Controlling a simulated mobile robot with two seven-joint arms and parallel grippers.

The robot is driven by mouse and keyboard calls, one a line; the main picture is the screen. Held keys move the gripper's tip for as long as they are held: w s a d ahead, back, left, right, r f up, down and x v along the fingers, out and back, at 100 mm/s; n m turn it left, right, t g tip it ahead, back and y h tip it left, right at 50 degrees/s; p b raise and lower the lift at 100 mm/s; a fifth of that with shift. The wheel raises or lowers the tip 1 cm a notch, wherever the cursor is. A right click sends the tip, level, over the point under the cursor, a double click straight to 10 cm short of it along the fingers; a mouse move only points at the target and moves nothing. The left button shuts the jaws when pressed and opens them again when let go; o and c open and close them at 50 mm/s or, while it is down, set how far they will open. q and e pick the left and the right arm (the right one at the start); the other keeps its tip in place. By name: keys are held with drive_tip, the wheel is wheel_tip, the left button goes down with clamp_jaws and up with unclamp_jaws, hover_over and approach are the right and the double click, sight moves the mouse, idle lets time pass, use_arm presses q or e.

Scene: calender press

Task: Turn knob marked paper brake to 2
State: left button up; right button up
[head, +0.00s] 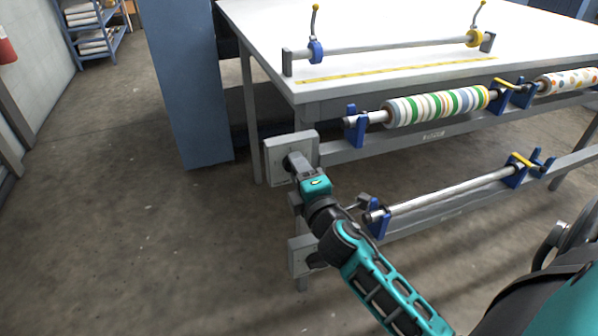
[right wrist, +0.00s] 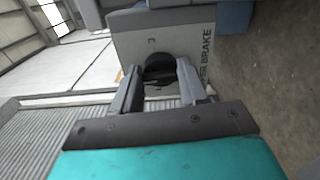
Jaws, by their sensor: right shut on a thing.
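The paper brake knob (right wrist: 159,68) is dark and round, on a grey box. Part of the word "BRAKE" shows on the box's plate (right wrist: 180,30) in the right wrist view. In the head view this box (head: 275,160) is at the left front corner of the table. My right gripper (head: 297,163) is shut on the knob, with one finger on each side, also in the right wrist view (right wrist: 159,85). The gripper hides most of the knob and its scale, so its setting cannot be read. My left gripper is not in view.
A second grey box (head: 301,255) with a dark knob sits lower on the table leg. A striped roll (head: 435,107) and a bare roller (head: 450,195) lie in blue brackets along the table's front. A blue column (head: 185,80) stands behind left. The floor at left is clear.

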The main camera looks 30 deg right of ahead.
drive_tip(key=shift+m, duration=0.5)
drive_tip(key=o, duration=1.1)
drive_tip(key=shift+b+v, duration=1.35)
drive_tip(key=shift+v, duration=5.15)
drive_tip(key=shift+w, duration=0.1)
